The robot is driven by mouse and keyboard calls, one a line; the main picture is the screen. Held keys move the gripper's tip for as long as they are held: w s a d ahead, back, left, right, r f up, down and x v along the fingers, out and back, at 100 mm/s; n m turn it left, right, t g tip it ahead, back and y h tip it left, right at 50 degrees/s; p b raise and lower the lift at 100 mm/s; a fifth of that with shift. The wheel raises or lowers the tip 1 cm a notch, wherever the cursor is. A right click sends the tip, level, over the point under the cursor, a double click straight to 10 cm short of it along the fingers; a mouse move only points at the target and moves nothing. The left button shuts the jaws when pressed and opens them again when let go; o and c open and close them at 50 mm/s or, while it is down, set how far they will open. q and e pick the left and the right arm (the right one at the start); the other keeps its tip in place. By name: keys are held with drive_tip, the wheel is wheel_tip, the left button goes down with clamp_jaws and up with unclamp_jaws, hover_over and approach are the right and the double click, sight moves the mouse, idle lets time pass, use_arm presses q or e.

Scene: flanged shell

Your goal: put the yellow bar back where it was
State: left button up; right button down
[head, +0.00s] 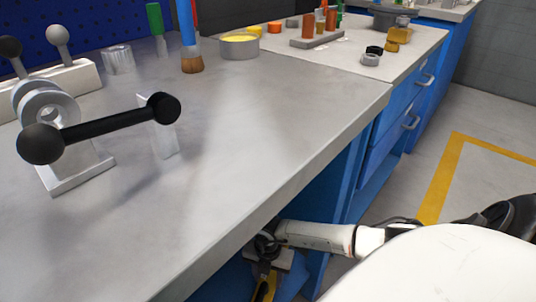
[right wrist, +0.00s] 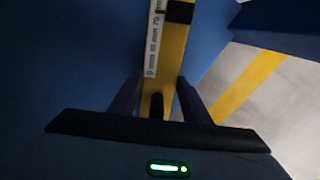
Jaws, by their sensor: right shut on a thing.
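The yellow bar (right wrist: 174,48) shows in the right wrist view as a long yellow piece with a white marked strip along one side and a black patch near the top. My right gripper (right wrist: 158,98) is shut on it, with one dark finger at each side. In the head view the right gripper (head: 266,262) is low down beside the blue front of the bench, below the grey top's edge. A small part of the yellow bar (head: 264,290) shows under it at the bottom edge. The bar's far end is cut off in the wrist view. My left gripper is not in view.
The grey benchtop (head: 240,130) holds a black double-ball handle (head: 112,130) on a metal stand, a brush (head: 192,60) and a round tin (head: 239,46). Blue drawers (head: 400,115) stand beyond. The floor at right, with a yellow line (head: 450,165), is open.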

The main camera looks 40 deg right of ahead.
drive_tip(key=shift+f+b, duration=0.3)
drive_tip(key=shift+f, duration=0.9)
drive_tip(key=shift+r, duration=0.1)
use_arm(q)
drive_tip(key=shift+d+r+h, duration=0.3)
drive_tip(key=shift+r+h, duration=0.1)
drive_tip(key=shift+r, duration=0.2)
use_arm(e)
drive_tip(key=c, duration=1)
unclamp_jaws()
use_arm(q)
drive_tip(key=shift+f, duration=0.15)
use_arm(e)
drive_tip(key=shift+f, duration=0.2)
drive_tip(key=shift+r, duration=0.15)
